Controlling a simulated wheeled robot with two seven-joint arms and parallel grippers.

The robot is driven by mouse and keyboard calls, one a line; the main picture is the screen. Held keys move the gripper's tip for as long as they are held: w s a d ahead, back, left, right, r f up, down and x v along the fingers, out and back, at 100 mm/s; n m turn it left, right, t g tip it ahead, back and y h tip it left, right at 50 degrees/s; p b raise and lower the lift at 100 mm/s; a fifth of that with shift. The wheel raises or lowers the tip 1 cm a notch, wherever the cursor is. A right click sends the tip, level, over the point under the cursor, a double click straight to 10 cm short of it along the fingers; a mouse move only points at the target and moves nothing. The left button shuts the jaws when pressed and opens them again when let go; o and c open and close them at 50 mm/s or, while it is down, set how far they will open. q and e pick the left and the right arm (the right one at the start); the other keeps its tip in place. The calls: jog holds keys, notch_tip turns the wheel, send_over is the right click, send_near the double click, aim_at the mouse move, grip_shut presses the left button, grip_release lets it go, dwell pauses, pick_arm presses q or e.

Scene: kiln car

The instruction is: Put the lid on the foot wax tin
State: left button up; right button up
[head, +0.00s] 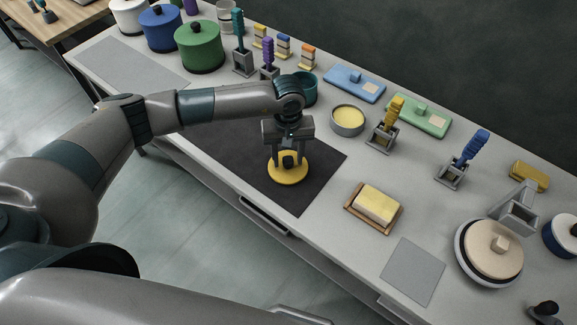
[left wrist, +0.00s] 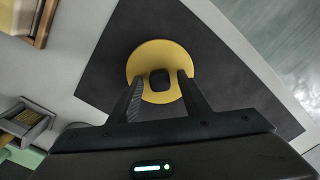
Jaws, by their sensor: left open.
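A round yellow lid (head: 290,178) with a dark knob lies flat on the dark mat (head: 235,150). In the left wrist view the lid (left wrist: 160,52) shows with its knob (left wrist: 159,80) between my fingers. My left gripper (head: 289,160) points down over the lid, open, with one finger on each side of the knob. I cannot tell whether either finger touches it. The foot wax tin (head: 347,123) is a round grey tin, open at the top, with pale yellow wax inside. It stands right of and behind the mat. My right gripper is not in view.
A teal round container (head: 305,88) stands close behind my left wrist. A yellow-handled brush in a grey holder (head: 382,138) stands right of the tin. A butter-like block on a wooden tray (head: 374,208) lies in front. Bare counter separates mat and tin.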

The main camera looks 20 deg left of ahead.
aim_at(288, 159)
pick_arm(q)
grip_shut()
jog(key=shift+r, duration=0.4)
dwell(0.6)
jog(key=shift+r+p, duration=0.3)
jog(key=shift+r, duration=1.4)
jog(key=shift+w, duration=0.1)
